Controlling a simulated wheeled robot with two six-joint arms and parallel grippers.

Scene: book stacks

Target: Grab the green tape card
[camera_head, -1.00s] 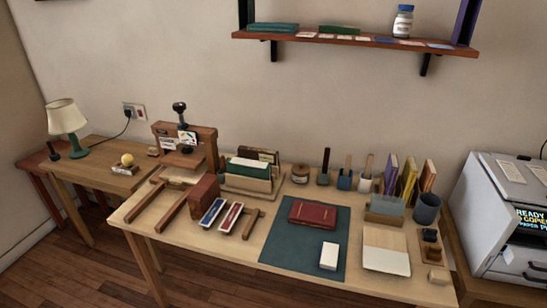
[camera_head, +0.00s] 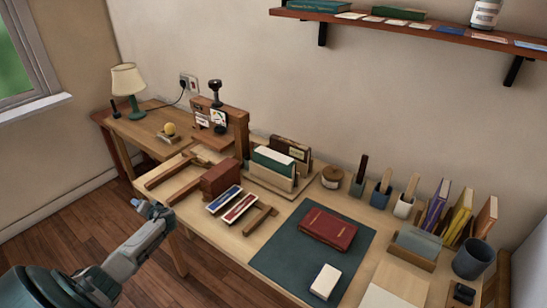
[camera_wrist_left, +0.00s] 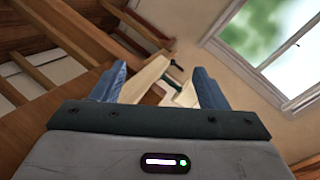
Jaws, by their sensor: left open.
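No card in view clearly reads as a green tape card. A white card (camera_head: 218,117) with a dark or green mark is on the front of the wooden press, beside another small pale card (camera_head: 202,118). Several small flat cards (camera_head: 395,22) lie along the wall shelf, too small to read. My left gripper (camera_head: 140,204) is low at the left, in front of the table's left end and apart from every card. In the left wrist view, its two blue fingers (camera_wrist_left: 156,76) are spread with nothing between them. My right gripper is not in view.
The wooden press (camera_head: 238,124) stands at the back left of the long table. A lamp (camera_head: 127,82) is on the side table. A red book (camera_head: 328,228) lies on a dark mat (camera_head: 275,258). Floor (camera_head: 100,208) is clear around the left arm.

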